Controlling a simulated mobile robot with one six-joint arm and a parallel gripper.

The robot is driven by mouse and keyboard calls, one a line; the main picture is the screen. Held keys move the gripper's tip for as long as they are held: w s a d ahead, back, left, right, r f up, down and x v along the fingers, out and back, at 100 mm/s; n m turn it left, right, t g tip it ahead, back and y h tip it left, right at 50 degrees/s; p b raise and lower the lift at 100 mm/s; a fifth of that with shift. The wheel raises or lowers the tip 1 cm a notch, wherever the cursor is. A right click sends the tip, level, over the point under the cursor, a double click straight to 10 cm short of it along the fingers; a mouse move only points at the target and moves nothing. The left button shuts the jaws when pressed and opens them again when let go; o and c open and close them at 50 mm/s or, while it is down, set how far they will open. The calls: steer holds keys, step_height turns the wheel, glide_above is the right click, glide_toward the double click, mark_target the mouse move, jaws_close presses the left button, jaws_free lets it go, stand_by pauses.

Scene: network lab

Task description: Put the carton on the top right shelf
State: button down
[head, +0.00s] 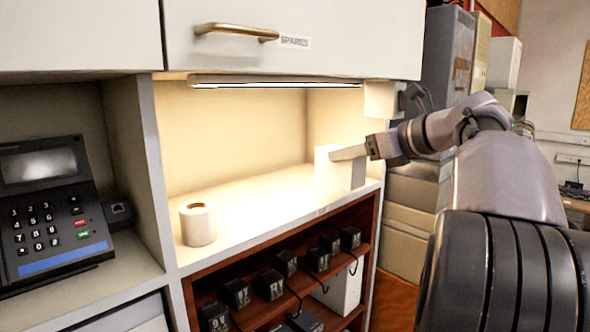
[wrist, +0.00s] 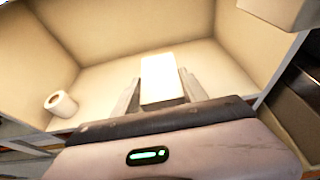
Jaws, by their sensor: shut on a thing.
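A plain white carton (head: 325,167) stands upright at the right end of the lit shelf (head: 255,215) in the head view. My gripper (head: 342,160) reaches in from the right and is shut on the carton, with a finger across its side. In the wrist view the carton (wrist: 160,80) lies between the two fingers of my gripper (wrist: 160,92). The carton's base seems at or very near the shelf surface; I cannot tell whether it touches.
A white roll (head: 197,224) stands on the shelf at the left. A lit strip (head: 275,84) and a closed cabinet door (head: 330,35) are above. Below, a red-brown rack (head: 372,240) holds several black adapters. A desk phone (head: 50,205) sits in the left compartment. The shelf's middle is clear.

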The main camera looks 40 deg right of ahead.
steer(key=w+a+f, duration=0.1)
steer(key=w, duration=0.1)
steer(key=w+a+f+p, duration=0.1)
steer(key=w+a, duration=0.1)
steer(key=w, duration=0.1)
steer(key=w+a+f, duration=0.1)
steer(key=w+f, duration=0.1)
steer(key=w, duration=0.1)
steer(key=shift+w+a, duration=0.1)
steer(key=shift+a, duration=0.05)
steer(key=shift+w+f, duration=0.1)
steer(key=shift+f, duration=0.15)
steer(key=shift+w, duration=0.35)
steer(key=shift+f, duration=0.2)
steer(key=c, duration=0.6)
jaws_free()
steer(key=shift+s, duration=0.3)
steer(key=shift+w, duration=0.1)
